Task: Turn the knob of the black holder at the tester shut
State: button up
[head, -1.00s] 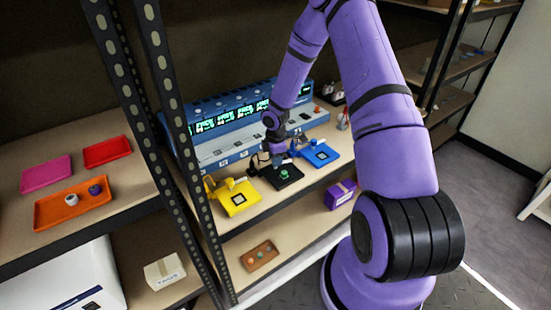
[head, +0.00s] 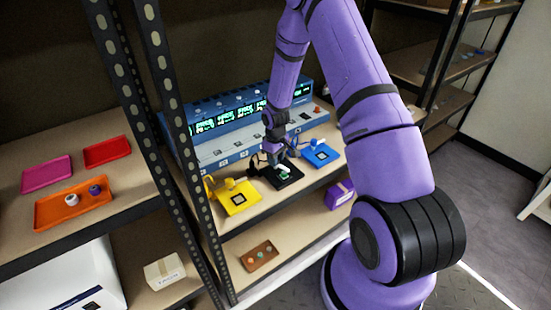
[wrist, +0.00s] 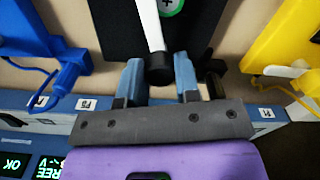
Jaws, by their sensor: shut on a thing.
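The black holder (head: 291,182) lies on the shelf in front of the blue tester (head: 215,122), between a yellow and a blue holder. A green round piece with a plus sign (wrist: 172,6) sits on it, partly cut off at the wrist view's top edge. A white bar (wrist: 149,25) runs over the holder beside the green piece and ends in a black knob (wrist: 159,72). My gripper (wrist: 158,62) is shut on this knob, one blue-grey finger on each side. In the head view my gripper (head: 277,156) is at the holder's back edge and hides the knob.
The yellow holder (head: 240,207) and the blue holder (head: 322,159) stand close on either side, with cables behind. A black rack post stands at left.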

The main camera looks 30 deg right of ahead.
jog(key=shift+m, duration=1.6)
jog(key=o, duration=0.9)
jog(key=shift+o, duration=0.2)
notch_tip(320, 180, up, 11)
